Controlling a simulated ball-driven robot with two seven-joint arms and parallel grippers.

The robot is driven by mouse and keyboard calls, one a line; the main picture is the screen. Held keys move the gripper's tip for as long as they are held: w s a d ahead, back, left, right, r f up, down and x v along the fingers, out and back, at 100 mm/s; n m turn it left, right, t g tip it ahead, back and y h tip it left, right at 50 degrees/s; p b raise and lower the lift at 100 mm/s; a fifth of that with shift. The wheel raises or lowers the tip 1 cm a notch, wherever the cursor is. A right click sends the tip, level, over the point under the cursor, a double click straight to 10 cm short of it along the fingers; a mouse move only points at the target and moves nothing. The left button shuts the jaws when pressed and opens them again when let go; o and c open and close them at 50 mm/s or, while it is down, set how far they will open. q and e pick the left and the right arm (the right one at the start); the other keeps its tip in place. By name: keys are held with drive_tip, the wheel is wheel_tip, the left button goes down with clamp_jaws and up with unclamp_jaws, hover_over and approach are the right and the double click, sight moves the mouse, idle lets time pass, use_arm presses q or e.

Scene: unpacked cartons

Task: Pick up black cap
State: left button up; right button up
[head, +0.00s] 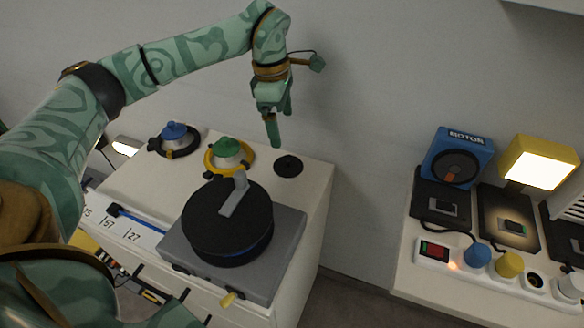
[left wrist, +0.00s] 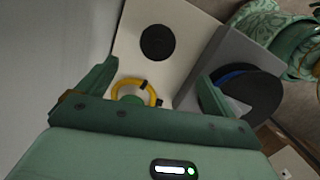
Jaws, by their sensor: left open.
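A round black cap (head: 288,166) lies flat on the white cabinet top near its back right corner. It also shows in the left wrist view (left wrist: 158,42), beyond the fingertips. My left gripper (head: 273,138) hangs above and slightly left of the cap in the head view, fingers pointing down. In the left wrist view its two fingers (left wrist: 156,80) are spread apart with nothing held between them. The cap is apart from the fingers. Dark green parts of mine at the lower left of the head view may include the right gripper, but its jaws are unclear.
A green-topped knob with a yellow ring (head: 229,153) and a blue-topped knob with a black ring (head: 174,138) stand left of the cap. A grey box with a large black disc (head: 228,218) stands in front. A second counter (head: 410,262) with several devices is at right.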

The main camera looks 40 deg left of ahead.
sight(287, 157)
use_arm(q)
drive_tip(key=f, duration=0.2)
drive_tip(key=f+b, duration=0.1)
drive_tip(key=f, duration=0.1)
drive_tip(key=f+b, duration=0.1)
drive_tip(key=f, duration=0.2)
drive_tip(key=shift+w+d, duration=0.3)
drive_tip(key=shift+d, duration=0.05)
wheel_tip(287, 157, down, 5)
drive_tip(key=b, duration=0.3)
drive_tip(key=shift+w+d, duration=0.1)
drive_tip(key=shift+w, duration=0.05)
drive_tip(key=shift+w+f, duration=0.1)
drive_tip(key=shift+f, duration=0.05)
drive_tip(key=shift+r, duration=0.2)
drive_tip(key=c, duration=1.2)
use_arm(e)
drive_tip(key=shift+g, duration=0.3)
drive_tip(key=f, duration=0.3)
drive_tip(key=s+d+f, duration=0.1)
drive_tip(key=shift+f, duration=0.4)
use_arm(q)
drive_tip(key=shift+r, duration=0.1)
